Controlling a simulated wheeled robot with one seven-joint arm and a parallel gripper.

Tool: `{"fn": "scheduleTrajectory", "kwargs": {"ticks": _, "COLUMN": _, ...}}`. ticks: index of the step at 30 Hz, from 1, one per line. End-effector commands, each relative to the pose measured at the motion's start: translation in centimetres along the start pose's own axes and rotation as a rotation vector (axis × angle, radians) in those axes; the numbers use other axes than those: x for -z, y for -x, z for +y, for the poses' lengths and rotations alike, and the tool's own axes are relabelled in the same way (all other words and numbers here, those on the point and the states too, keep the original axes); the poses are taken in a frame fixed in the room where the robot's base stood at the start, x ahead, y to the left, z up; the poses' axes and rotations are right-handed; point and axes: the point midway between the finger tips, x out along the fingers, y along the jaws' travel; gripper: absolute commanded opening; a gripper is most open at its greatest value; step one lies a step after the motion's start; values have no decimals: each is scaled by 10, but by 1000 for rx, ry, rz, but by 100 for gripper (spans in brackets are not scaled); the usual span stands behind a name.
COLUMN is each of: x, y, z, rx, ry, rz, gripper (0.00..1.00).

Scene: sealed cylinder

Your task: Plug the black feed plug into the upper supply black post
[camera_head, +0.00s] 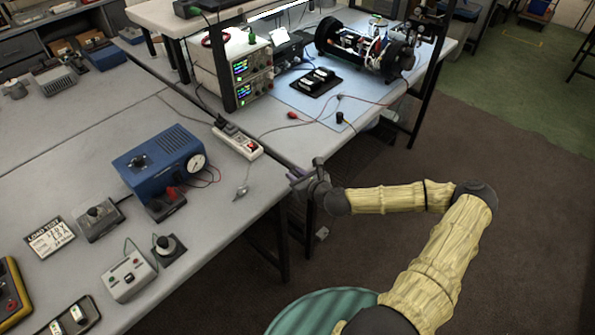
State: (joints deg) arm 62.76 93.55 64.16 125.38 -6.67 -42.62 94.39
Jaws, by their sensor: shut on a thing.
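Two stacked bench power supplies (236,72) with lit displays stand at the back of the right bench. The upper supply (241,68) has posts on its front right, too small to tell apart by colour. A black plug (340,117) with a thin lead sits near the front edge of the blue mat. A red plug (292,115) lies to its left. My gripper (296,178) is beside the right bench's front left corner, nearer to me than the plugs. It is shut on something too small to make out.
A blue gauge box (158,160) is on the left bench. A dark upright post rises before the supplies' left side.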

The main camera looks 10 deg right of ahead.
Motion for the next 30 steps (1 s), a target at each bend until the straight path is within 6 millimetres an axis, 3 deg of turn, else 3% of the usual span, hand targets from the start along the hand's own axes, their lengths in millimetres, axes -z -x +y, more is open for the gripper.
{"fn": "scheduleTrajectory", "kwargs": {"ticks": 11, "x": 58, "y": -2, "z": 17, "rx": 160, "ry": -72, "rz": 3, "gripper": 0}}
{"fn": "scheduleTrajectory", "kwargs": {"ticks": 18, "x": 100, "y": 9, "z": 27, "rx": 304, "ry": -130, "rz": 19, "gripper": 0}}
{"fn": "scheduleTrajectory", "kwargs": {"ticks": 30, "x": 105, "y": 15, "z": 27, "rx": 342, "ry": -140, "rz": 23, "gripper": 0}}
